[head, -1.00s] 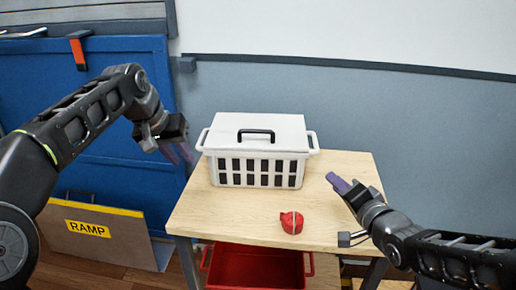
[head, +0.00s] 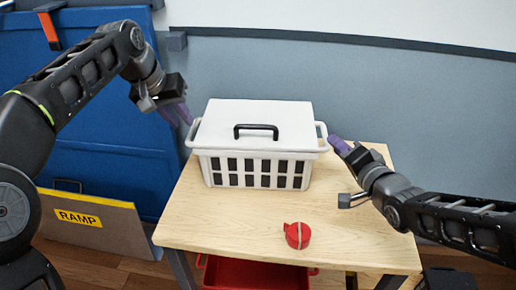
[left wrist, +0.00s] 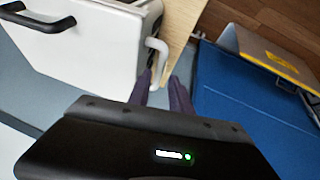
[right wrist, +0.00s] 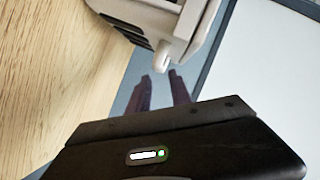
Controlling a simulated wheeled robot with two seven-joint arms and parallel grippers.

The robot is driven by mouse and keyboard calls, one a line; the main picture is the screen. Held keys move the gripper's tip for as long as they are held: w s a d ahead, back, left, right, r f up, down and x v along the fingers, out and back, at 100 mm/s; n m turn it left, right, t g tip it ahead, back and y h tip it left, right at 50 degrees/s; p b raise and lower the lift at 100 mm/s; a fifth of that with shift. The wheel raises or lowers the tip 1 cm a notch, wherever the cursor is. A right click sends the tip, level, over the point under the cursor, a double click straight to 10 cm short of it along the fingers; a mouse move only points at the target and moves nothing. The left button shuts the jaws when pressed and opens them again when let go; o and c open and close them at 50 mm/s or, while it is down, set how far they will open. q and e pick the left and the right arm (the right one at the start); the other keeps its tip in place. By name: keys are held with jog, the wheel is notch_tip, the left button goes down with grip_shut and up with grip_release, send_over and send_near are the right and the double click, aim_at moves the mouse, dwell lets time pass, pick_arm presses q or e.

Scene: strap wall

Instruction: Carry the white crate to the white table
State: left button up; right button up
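The white crate (head: 210,165) stands upright on a light wooden table (head: 215,225). It has slotted sides, a white lid with a black handle (head: 256,130), and a white loop handle at each end. My left gripper (head: 186,113) is open beside the left loop handle (head: 191,134). In the left wrist view that loop handle (left wrist: 159,52) lies just beyond the parted purple fingers (left wrist: 160,92). My right gripper (head: 338,145) is open beside the right loop handle (head: 323,138). In the right wrist view its parted fingers (right wrist: 158,93) point toward that handle (right wrist: 163,56). No white table is in view.
A red tape measure (head: 298,235) lies on the wooden table in front of the crate. A red bin (head: 255,274) sits below the tabletop. A board marked RAMP (head: 95,220) leans against a blue panel (head: 100,140) at left. A grey wall stands close behind.

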aim_at(190, 132)
jog(key=shift+w, duration=0.1)
